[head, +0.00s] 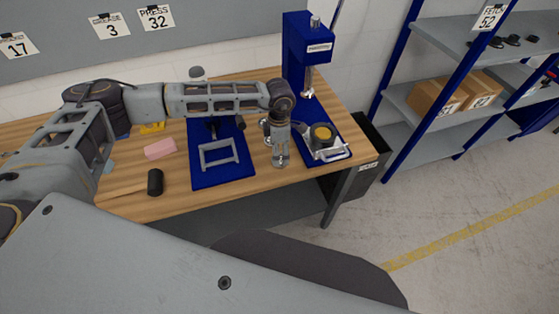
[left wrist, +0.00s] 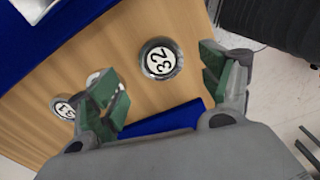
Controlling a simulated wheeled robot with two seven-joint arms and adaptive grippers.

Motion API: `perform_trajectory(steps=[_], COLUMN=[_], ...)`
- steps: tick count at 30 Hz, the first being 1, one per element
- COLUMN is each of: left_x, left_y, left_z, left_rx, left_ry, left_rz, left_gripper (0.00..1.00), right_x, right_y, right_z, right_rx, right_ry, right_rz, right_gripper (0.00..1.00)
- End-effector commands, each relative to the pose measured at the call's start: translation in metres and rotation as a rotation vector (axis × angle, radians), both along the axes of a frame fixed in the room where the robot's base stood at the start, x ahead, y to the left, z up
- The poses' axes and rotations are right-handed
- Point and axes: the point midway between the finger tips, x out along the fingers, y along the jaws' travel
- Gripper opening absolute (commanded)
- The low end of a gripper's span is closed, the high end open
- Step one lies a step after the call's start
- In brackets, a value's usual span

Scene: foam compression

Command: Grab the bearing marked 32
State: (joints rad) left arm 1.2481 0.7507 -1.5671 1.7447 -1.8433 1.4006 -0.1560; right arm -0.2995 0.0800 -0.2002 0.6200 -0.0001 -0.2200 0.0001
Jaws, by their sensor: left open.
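The bearing marked 32 (left wrist: 161,59) lies flat on the wooden table in the left wrist view, a round metal ring with a white face. My left gripper (left wrist: 164,78) is open and empty, its green-padded fingers apart on either side of the bearing in the picture. I cannot tell the height left between them. In the head view my left gripper (head: 280,161) points down at the table between the blue plate and the press, and I cannot make out the bearing there. My right gripper is not in view.
A second round marked part (left wrist: 64,108) lies left of the fingers. A blue press (head: 308,50) stands on the right, a blue plate with a grey frame (head: 219,155) on the left. A pink block (head: 160,149) and black cylinder (head: 155,182) lie further left.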

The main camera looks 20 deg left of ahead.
Motion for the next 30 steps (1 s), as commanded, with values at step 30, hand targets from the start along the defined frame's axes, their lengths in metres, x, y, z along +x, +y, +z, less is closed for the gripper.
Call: perform_trajectory(steps=[30], left_x=[-0.001], left_y=[-0.002], left_z=[-0.045], left_rx=[-0.001], left_ry=[0.000], left_rz=[0.001], left_gripper=[0.79], right_x=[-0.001], right_y=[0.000], right_z=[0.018], right_rx=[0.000], right_ry=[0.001], right_rz=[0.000], right_gripper=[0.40])
